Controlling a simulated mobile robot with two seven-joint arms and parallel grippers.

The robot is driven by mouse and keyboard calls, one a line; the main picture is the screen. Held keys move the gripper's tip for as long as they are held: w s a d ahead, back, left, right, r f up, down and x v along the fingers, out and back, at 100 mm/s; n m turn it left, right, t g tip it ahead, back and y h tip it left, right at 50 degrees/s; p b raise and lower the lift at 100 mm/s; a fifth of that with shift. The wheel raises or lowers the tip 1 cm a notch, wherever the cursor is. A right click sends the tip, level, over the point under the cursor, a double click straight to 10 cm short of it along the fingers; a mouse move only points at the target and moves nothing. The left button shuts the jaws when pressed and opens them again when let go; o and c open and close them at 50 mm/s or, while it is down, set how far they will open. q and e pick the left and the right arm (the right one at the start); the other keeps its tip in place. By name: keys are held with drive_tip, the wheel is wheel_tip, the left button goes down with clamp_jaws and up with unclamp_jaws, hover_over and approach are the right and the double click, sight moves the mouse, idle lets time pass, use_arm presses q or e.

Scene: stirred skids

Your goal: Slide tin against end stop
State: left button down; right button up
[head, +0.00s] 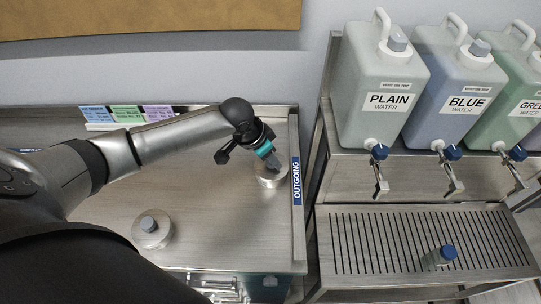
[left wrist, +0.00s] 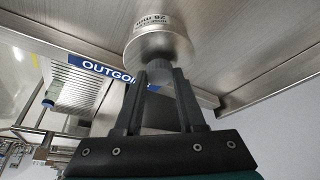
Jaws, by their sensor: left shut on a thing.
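A round metal tin (head: 272,178) with a grey knob stands on the steel table near its right edge. The end stop is the raised strip marked OUTGOING (head: 297,181) along that edge. The tin is close to it, but I cannot tell whether they touch. My left gripper (head: 267,155) is above the tin, shut on its knob. In the left wrist view the fingers (left wrist: 158,82) sit on both sides of the grey knob, with the tin (left wrist: 158,44) and its white label beyond and the blue OUTGOING label (left wrist: 104,74) beside it. My right gripper is not in view.
A second tin (head: 152,231) with a knob stands at the table's front. Coloured cards (head: 126,113) stand at the back left. To the right are large water jugs (head: 385,85) with taps above a slatted drain tray (head: 385,268). The middle of the table is clear.

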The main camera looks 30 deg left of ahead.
use_arm(q)
drive_tip(key=shift+p, duration=0.45)
idle(0.4)
unclamp_jaws()
idle(0.8)
drive_tip(key=shift+r+p, duration=3.5)
drive_tip(key=shift+p, duration=0.75)
